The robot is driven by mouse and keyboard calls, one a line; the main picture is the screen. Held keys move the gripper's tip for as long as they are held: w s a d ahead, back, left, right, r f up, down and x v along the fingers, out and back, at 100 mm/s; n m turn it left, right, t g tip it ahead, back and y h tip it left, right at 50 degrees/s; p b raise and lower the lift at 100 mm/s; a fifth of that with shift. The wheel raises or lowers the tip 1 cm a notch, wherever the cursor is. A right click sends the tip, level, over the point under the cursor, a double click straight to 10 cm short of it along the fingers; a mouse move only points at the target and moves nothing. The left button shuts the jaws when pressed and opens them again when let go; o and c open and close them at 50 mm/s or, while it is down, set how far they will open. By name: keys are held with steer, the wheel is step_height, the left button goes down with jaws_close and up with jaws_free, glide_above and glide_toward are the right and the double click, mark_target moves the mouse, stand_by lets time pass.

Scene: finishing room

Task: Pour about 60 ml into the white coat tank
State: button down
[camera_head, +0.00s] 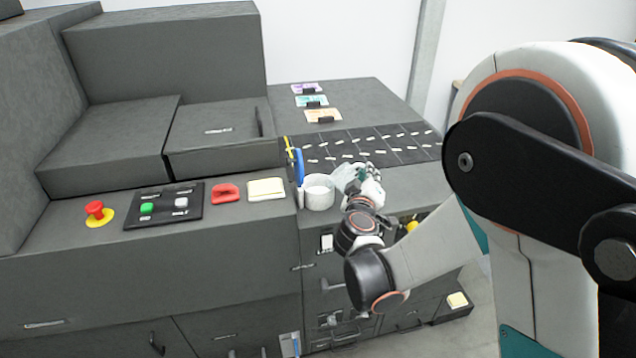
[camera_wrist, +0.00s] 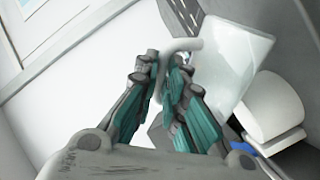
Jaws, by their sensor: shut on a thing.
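My gripper (camera_head: 362,180) is above the front edge of the counter, just right of a white round open tank (camera_head: 319,191). It is shut on the handle of a translucent jug (camera_head: 345,177). The wrist view shows the teal fingers (camera_wrist: 160,85) closed around the curved handle, with the jug (camera_wrist: 237,62) to their right, looking tilted. The tank (camera_wrist: 272,110) is beyond and to the right of the jug in that view. The jug's lip is close to the tank's rim in the head view. No stream is visible, and the liquid level cannot be made out.
Blue and yellow tools (camera_head: 296,160) stand just behind the tank. A black gridded mat (camera_head: 365,147) with small labels lies behind my gripper. A cream pad (camera_head: 266,188), a red item (camera_head: 225,193) and a button panel (camera_head: 165,205) lie to the left.

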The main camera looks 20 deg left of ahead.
steer(key=shift+d+f+m+b, duration=0.45)
steer(key=shift+d+m+b, duration=0.15)
steer(key=shift+b, duration=0.35)
steer(key=d+f+m+t+y+b, duration=0.1)
steer(key=d+f+m+b, duration=0.3)
steer(key=m+b, duration=0.3)
steer(key=shift+s+d+f+b, duration=0.2)
steer(key=shift+d+f+b, duration=0.15)
steer(key=shift+d+b, duration=0.65)
steer(key=shift+a, duration=0.1)
